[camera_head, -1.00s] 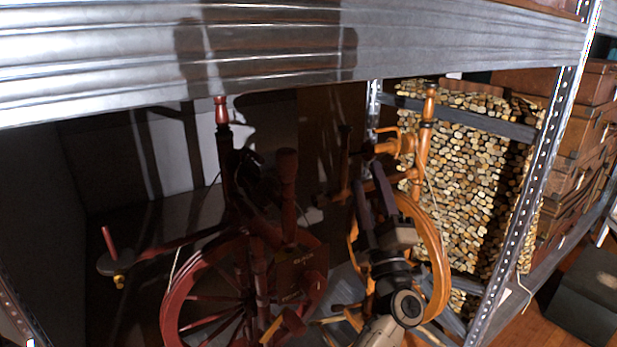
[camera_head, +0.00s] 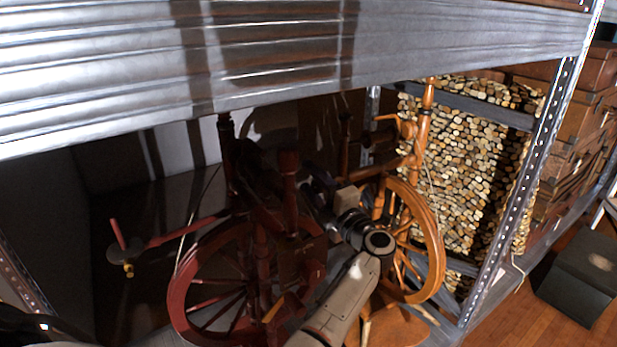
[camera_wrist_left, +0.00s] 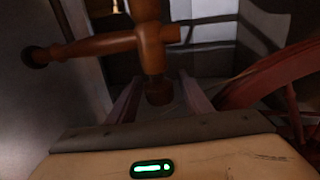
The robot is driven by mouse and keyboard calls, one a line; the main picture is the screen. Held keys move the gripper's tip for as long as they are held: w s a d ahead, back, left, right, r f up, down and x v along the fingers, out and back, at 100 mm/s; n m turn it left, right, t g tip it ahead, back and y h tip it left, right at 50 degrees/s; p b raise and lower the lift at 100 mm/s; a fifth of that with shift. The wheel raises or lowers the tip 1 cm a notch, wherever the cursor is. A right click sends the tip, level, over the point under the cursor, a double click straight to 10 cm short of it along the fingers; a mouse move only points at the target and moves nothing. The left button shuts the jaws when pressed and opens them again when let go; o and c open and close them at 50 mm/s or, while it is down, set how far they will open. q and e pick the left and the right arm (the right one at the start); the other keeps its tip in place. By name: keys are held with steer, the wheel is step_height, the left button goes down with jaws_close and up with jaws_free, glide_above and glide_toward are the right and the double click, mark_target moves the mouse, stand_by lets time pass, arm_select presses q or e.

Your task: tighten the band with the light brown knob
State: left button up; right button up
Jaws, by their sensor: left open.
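A light brown spinning wheel (camera_head: 432,235) stands on the shelf at the right, with a turned post and crosspieces. A dark red spinning wheel (camera_head: 180,300) stands to its left. My left gripper (camera_head: 312,180) is between the two, in front of the light brown wheel's left side. In the left wrist view, its two fingers (camera_wrist_left: 160,98) are apart. A rounded brown wooden knob end (camera_wrist_left: 158,92) appears between them, below a turned post with a side bar (camera_wrist_left: 100,45). I cannot tell whether the fingers touch it or which wheel it belongs to. My right gripper is not in view.
A metal shelf beam (camera_head: 440,45) runs low across the top, and a perforated upright (camera_head: 505,210) stands at the right. A stack of cut logs (camera_head: 470,170) is behind. A dark box (camera_head: 585,275) sits on the floor at right.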

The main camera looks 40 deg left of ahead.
arm_select(q)
steer(key=shift+w+a, duration=0.2)
steer(key=shift+a, duration=0.4)
